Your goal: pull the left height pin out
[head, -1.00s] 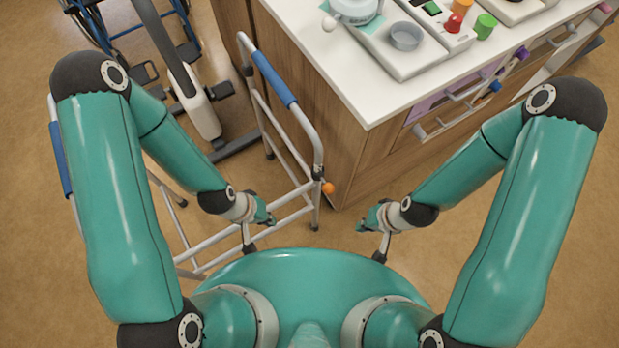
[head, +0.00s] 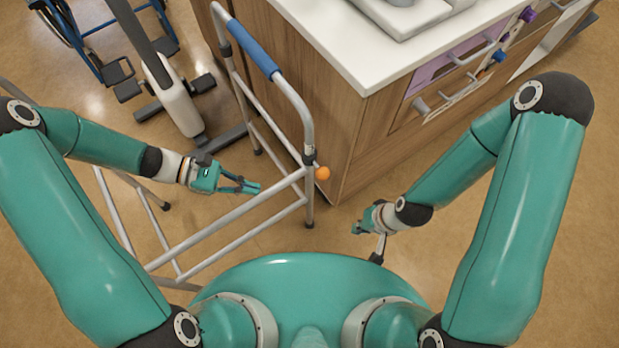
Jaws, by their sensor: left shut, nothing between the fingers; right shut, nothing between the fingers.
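The walking frame (head: 225,222) is grey tubing with a blue grip (head: 252,49) on its right side. An orange round knob (head: 322,173) sticks out of its right front leg, just below the bend. It looks like a height pin. My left arm covers much of the frame's left side, and no pin shows there. My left gripper (head: 254,188) is shut and empty, pointing right, beside the upper crossbar in the picture and left of the knob. Its height over the bar is unclear. My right gripper (head: 358,229) is shut and empty, below and right of the knob.
A wooden cabinet with a white top (head: 360,60) stands close behind the frame's right leg; its drawers (head: 450,90) face right. A wheelchair (head: 75,45) and a grey-white stand (head: 172,95) are at the back left. Floor at the right is clear.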

